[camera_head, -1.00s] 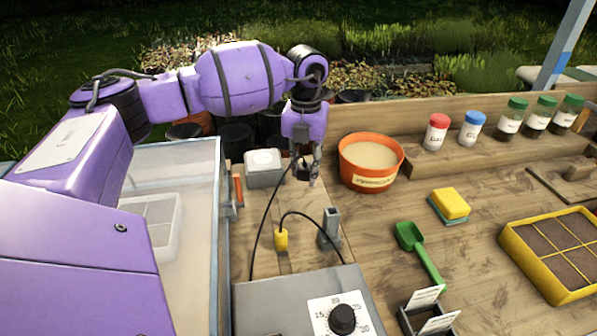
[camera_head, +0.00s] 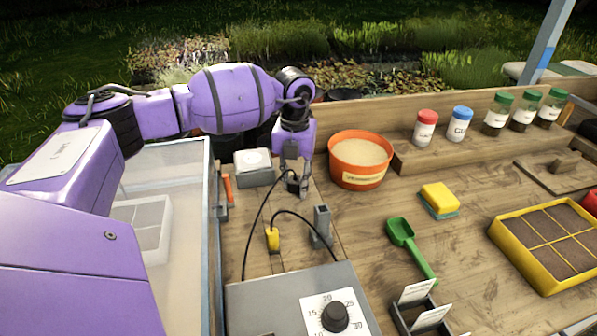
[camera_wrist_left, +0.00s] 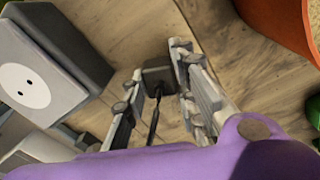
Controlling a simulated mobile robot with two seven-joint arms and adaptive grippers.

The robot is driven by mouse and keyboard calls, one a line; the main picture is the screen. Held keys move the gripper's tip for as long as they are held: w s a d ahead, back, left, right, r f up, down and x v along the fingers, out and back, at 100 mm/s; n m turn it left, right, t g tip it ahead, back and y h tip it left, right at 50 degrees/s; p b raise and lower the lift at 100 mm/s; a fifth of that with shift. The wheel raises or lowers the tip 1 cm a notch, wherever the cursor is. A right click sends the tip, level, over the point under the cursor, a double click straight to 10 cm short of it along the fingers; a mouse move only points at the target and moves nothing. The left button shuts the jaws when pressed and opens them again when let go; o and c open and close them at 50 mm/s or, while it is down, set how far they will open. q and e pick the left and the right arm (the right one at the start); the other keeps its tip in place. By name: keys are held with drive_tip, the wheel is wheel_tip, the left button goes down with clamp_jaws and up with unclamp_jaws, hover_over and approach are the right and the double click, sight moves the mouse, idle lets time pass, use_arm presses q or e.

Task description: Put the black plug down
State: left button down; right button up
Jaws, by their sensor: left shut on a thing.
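The black plug (camera_head: 297,185) is a small dark block on a black cable, between the fingers of my left gripper (camera_head: 293,186). My left gripper points down and is shut on the plug, close above the wooden bench (camera_head: 370,230); whether the plug touches the bench is unclear. In the left wrist view the plug (camera_wrist_left: 157,76) shows at the fingertips, with its cable running back toward the palm. My right gripper is not in view.
A grey box with a white round-faced top (camera_head: 255,166) stands left of the gripper, an orange pot (camera_head: 361,160) right. Nearer are a yellow plug (camera_head: 273,239), a grey upright holder (camera_head: 321,227) and a dial controller (camera_head: 300,300). Bench space lies around the green scoop (camera_head: 401,233).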

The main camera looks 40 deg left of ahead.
sight(295, 179)
use_arm(q)
drive_tip(key=c, duration=1.4)
unclamp_jaws()
drive_tip(key=shift+c, duration=0.2)
wheel_tip(295, 179, up, 13)
drive_tip(key=shift+r, duration=0.2)
